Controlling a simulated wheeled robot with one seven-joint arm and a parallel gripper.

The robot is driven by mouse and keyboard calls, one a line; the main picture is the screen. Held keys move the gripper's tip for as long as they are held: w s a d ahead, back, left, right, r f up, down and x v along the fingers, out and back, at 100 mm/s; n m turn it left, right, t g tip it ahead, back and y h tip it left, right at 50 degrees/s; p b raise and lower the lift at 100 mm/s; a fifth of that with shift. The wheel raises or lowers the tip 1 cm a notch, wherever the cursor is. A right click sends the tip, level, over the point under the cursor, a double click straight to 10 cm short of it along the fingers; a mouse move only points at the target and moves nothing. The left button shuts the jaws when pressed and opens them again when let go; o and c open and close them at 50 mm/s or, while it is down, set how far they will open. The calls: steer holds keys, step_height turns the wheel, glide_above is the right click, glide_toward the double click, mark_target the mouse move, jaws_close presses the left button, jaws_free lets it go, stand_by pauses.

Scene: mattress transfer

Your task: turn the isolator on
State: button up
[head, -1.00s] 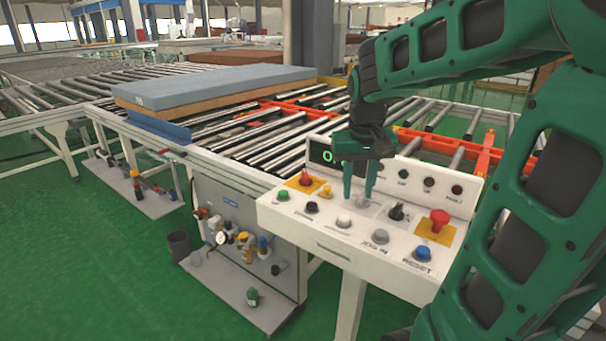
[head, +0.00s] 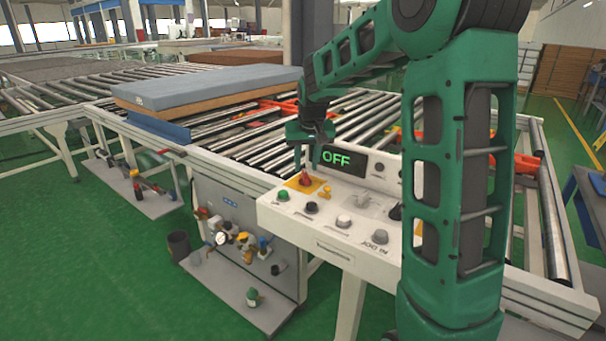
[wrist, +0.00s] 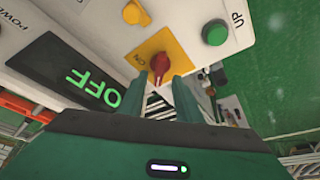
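The isolator is a red rotary knob (head: 305,179) on a yellow plate at the panel's upper left. In the wrist view the red knob (wrist: 159,64) sits on its yellow plate, which has "ON" lettering beside it. My gripper (head: 305,165) points down over the knob with its two fingers apart. In the wrist view the knob shows between the fingertips of my gripper (wrist: 159,82); I cannot tell whether they touch it. The display (head: 346,160) reads "OFF".
The white control panel (head: 325,245) carries a green UP button (head: 283,195), a black button (head: 311,208) and a small yellow-orange knob (head: 325,191) close to the isolator. My arm hides the panel's right end. Behind it, a mattress (head: 205,87) lies on the roller conveyor.

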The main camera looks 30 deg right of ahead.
mark_target(305, 174)
steer(key=shift+x, duration=2.1)
jaws_close()
